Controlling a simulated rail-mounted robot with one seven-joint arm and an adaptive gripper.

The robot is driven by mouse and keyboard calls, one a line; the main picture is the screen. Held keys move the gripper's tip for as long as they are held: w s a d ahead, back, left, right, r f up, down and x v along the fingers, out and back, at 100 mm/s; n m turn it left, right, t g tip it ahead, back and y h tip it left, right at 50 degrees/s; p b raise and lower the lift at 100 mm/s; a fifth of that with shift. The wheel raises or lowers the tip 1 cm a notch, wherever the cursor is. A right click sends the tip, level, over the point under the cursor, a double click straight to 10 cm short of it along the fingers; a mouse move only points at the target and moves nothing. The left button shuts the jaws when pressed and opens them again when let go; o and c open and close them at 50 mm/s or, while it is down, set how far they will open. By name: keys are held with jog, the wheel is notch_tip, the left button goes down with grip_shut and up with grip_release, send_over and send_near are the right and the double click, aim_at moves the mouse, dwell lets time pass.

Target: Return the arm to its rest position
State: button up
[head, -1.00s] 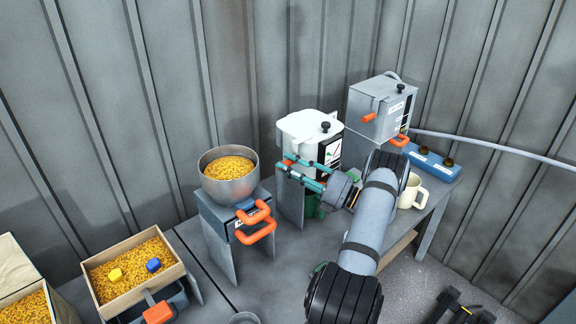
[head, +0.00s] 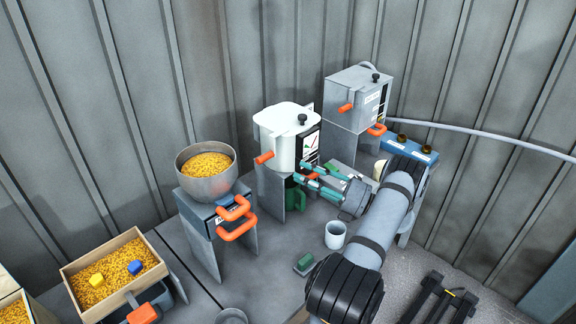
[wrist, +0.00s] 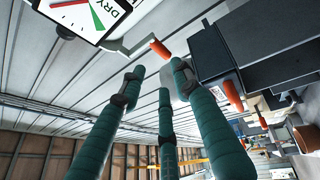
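My gripper (head: 301,174), with long teal fingers, is at the end of my arm, which reaches in from the lower right of the head view. The fingers point left, in front of the white machine (head: 284,136) with a dial panel and an orange handle. In the wrist view three teal fingers (wrist: 158,80) stand apart with nothing between them, so the gripper is open and empty. The dial panel (wrist: 88,14) marked "DRY" shows at the top left there. Whether the fingertips touch anything is hard to tell, but no contact shows.
A grey machine (head: 352,97) stands behind right, beside a blue block (head: 412,150). A bowl of grain (head: 207,187) on a stand with orange handles and a wooden grain box (head: 72,272) are left. A white mug (head: 335,238) and green block (head: 304,263) stand near my arm.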

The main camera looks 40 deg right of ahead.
aim_at(267, 159)
jog(key=shift+x, duration=3.2)
jog(key=shift+w+f, duration=0.1)
